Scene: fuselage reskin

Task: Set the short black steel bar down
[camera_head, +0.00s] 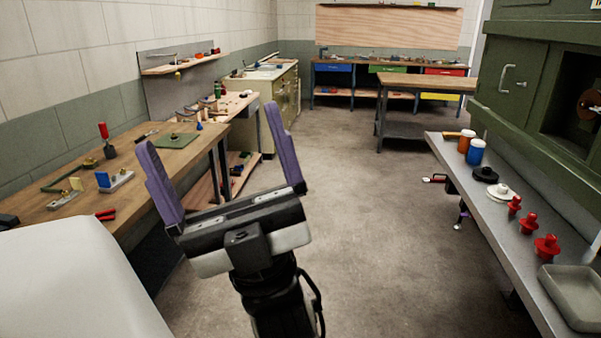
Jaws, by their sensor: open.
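My gripper (208,128) is in the middle left of the head view, with its two purple fingers spread wide apart. Nothing shows between them. It is raised above the floor, just right of the left wooden workbench (178,160) in the picture. I cannot make out a short black steel bar for certain. A small dark thing (147,134) lies toward the back of that bench, too small to identify. My gripper and arm hide part of the bench's front and the floor.
The left bench bears a green plate (168,141), a red-handled tool (105,138), a blue-and-grey block fixture (115,180) and red-handled pliers (105,214). A grey shelf (505,235) at right holds jars, red parts and a tray (575,295). The middle floor (370,210) is clear.

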